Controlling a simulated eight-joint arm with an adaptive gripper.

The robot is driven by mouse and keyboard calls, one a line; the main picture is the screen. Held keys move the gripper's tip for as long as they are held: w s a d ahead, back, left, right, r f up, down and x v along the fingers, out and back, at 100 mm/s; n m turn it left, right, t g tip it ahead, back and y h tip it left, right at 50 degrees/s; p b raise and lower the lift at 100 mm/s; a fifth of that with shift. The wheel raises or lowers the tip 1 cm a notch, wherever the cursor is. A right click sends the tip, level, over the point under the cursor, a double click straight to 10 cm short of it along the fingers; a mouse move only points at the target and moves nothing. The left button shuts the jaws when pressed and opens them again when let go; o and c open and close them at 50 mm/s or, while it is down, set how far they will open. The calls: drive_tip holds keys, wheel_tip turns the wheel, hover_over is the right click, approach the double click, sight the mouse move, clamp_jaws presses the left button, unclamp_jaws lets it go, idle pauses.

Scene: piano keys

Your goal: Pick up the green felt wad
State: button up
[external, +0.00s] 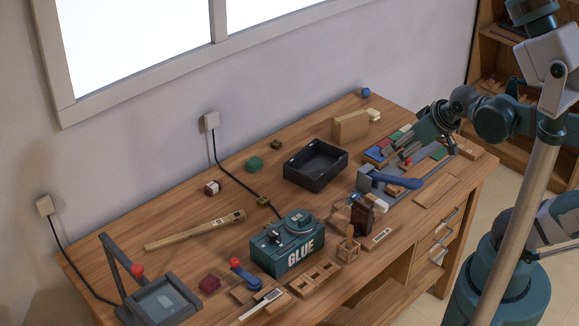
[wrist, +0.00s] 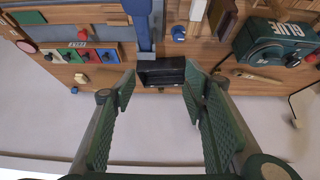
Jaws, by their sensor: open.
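A small green block-like piece (external: 254,163) lies on the workbench left of the black tray in the external view; it may be the felt wad. My gripper (external: 415,151) is above the right part of the bench, to the right of both pieces. In the wrist view my gripper (wrist: 159,90) is open and empty, its green ribbed fingers wide apart.
The black tray (external: 316,183) stands between my gripper and the green pieces; it also shows in the wrist view (wrist: 160,80). A green GLUE tin (external: 287,250) stands nearer the front. A tan block (external: 350,127) stands at the back. A black cord crosses the bench near the green pieces.

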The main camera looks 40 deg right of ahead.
drive_tip(key=w+a+r+n+g+p, duration=0.2)
drive_tip(key=w+r+n, duration=0.35)
drive_tip(key=w, duration=0.65)
drive_tip(key=n+g+p, duration=0.5)
drive_tip(key=n+p, duration=0.1)
drive_tip(key=n, duration=0.7)
hover_over(253, 160)
drive_tip(key=f, duration=1.9)
drive_tip(key=shift+s+d+f, duration=0.2)
drive_tip(key=shift+f, duration=0.1)
drive_tip(key=shift+w+a+f, duration=0.1)
drive_tip(key=shift+w+f, duration=0.05)
drive_tip(key=shift+f, duration=0.3)
drive_tip(key=shift+f, duration=0.1)
drive_tip(key=shift+f, duration=1.2)
